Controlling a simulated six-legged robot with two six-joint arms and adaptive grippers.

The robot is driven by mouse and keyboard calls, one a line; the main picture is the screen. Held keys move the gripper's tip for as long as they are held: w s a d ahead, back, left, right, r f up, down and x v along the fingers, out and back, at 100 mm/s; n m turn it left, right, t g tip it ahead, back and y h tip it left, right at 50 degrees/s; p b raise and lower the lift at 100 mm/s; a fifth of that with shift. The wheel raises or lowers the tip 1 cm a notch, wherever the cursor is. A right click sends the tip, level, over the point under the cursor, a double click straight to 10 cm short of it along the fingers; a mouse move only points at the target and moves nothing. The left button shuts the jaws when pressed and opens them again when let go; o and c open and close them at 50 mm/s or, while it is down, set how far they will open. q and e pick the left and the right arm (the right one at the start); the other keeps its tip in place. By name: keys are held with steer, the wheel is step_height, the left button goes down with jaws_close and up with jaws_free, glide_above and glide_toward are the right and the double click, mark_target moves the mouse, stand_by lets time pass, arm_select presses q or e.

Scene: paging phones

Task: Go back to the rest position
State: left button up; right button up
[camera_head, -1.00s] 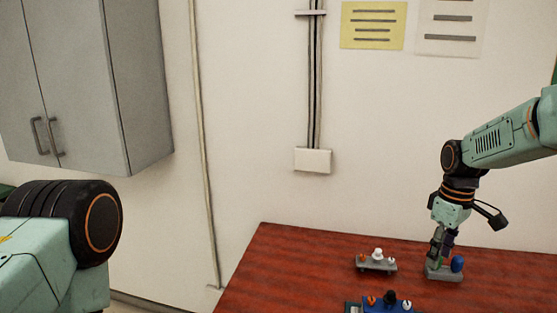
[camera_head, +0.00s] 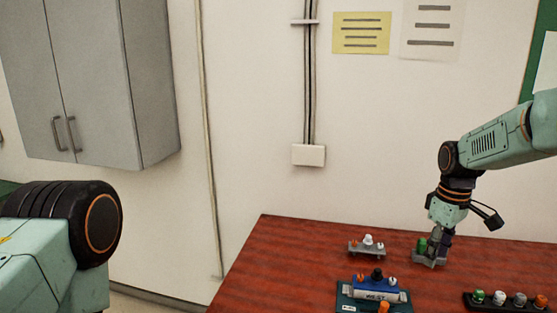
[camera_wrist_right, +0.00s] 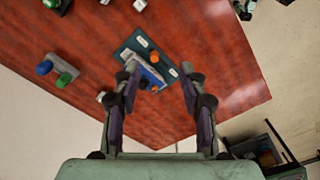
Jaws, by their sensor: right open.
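My right gripper (camera_head: 436,252) points down over the back right of the red table in the head view. A grey base with a green knob (camera_head: 421,244) shows close beside its fingers; contact cannot be told there. In the right wrist view, my right gripper (camera_wrist_right: 161,92) is open, with nothing held between its fingers. A grey base (camera_wrist_right: 52,63) with a blue and a green knob lies left of the fingers there. Of my left arm, only a teal and black link shows at the head view's left edge; its gripper is out of view.
On the red table (camera_head: 290,270) are a grey base with a white knob (camera_head: 368,240), a blue block marked REST (camera_head: 376,293) on a teal plate, and a dark tray (camera_head: 473,305) with several knobs. A grey cabinet (camera_head: 95,80) hangs on the wall.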

steer(key=s+a+f+m, duration=0.1)
steer(key=s+a+f, duration=0.2)
steer(key=s+f, duration=0.2)
steer(key=s+a+f+m, duration=0.1)
steer(key=s+a+f, duration=0.2)
steer(key=f, duration=0.7)
steer(key=s+a+f, duration=0.3)
steer(key=s+f, duration=0.3)
steer(key=f, duration=0.1)
steer(key=shift+s+a+f+m+y, duration=0.15)
steer(key=shift+s+m+y, duration=0.15)
steer(key=shift+s+m, duration=0.1)
steer(key=s+a+f+m, duration=0.2)
steer(key=s, duration=1.1)
steer(key=s+a+f+m, duration=0.2)
steer(key=s, duration=1.1)
arm_select(q)
step_height(320, 180, down, 22)
steer(key=b, duration=2.2)
steer(key=shift+w+f, duration=0.25)
steer(key=shift+w, duration=0.2)
arm_select(e)
step_height(320, 180, down, 22)
steer(key=w, duration=0.1)
steer(key=shift+d+r, duration=0.2)
arm_select(q)
steer(key=shift+a, duration=0.1)
